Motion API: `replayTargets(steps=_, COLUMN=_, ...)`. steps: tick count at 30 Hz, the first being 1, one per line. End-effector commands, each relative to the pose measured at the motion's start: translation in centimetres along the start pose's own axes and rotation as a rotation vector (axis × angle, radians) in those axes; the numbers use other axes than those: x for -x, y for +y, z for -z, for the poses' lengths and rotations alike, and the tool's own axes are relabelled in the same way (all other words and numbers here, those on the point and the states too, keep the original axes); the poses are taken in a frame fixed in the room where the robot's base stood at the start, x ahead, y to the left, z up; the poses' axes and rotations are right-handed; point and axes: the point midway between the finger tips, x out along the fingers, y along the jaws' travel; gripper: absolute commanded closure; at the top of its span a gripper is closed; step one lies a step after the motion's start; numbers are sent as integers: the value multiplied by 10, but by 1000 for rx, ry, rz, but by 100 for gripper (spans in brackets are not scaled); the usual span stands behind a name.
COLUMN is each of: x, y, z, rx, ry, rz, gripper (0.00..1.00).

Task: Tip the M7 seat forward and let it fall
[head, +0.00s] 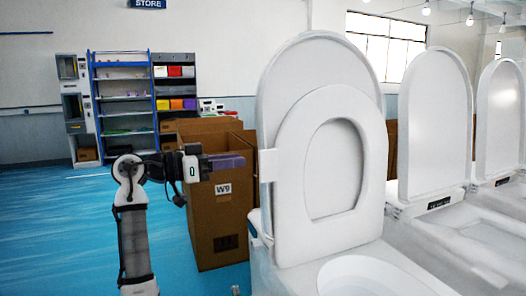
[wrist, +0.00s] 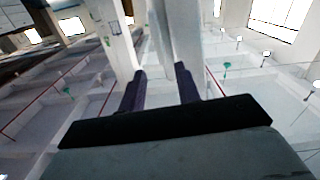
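The nearest white toilet's seat (head: 290,190) is a ring standing upright against its raised lid (head: 310,60). No M7 label is readable on it. A small white tab (head: 267,165) sticks out at the seat's left edge. My gripper (head: 240,162) is left of this tab, fingers pointing right at about the tab's height, with a small gap seeming to remain. In the wrist view my gripper (wrist: 161,72) has its two dark purple fingers apart with nothing clearly held. White upright parts (wrist: 163,35) show beyond the fingertips; which part is seat or lid is unclear.
A brown cardboard box (head: 222,225) stands behind my gripper, left of the toilet. The open bowl (head: 375,278) lies below the seat. More toilets with raised lids (head: 435,125) line up to the right. Shelves (head: 122,100) stand far back; the blue floor (head: 50,215) at left is clear.

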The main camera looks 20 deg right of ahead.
Motion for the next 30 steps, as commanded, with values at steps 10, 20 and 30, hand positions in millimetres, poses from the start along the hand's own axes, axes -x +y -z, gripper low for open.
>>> replayTargets(steps=10, x=-66, y=0, z=3, rx=1, ry=0, rz=1, gripper=67)
replayTargets(steps=20, x=-83, y=-1, z=0, rx=0, ry=1, rz=2, gripper=67)
replayTargets(steps=30, x=-83, y=0, z=0, rx=0, ry=1, rz=2, gripper=90)
